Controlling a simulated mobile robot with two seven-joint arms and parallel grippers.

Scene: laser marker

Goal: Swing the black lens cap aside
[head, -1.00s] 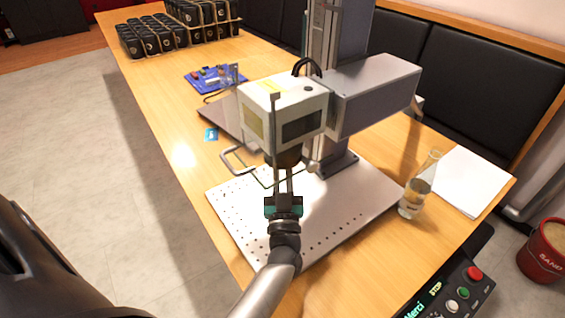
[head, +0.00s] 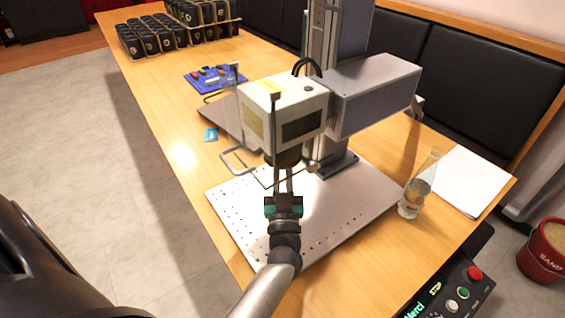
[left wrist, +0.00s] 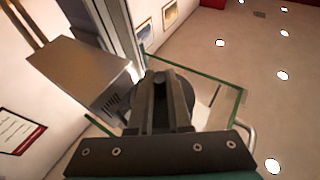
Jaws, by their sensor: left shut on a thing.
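The laser marker's pale head (head: 285,112) hangs over a perforated metal plate. The black lens cap (head: 287,158) is a dark round shape under the head; its far side and hinge are hidden. My left gripper (head: 284,172) reaches up from below, its narrow fingers shut on the cap's near edge. In the left wrist view the gripper (left wrist: 160,84) is closed at the middle, with the dark round cap (left wrist: 205,90) behind and around its fingers. The exact grip on the cap is partly hidden. My right gripper is not in view.
A metal handle and thin green-edged frame (head: 238,160) surround the space below the head. A control box (head: 455,290) lies at lower right. Black items in a rack (head: 180,30) are at the far left.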

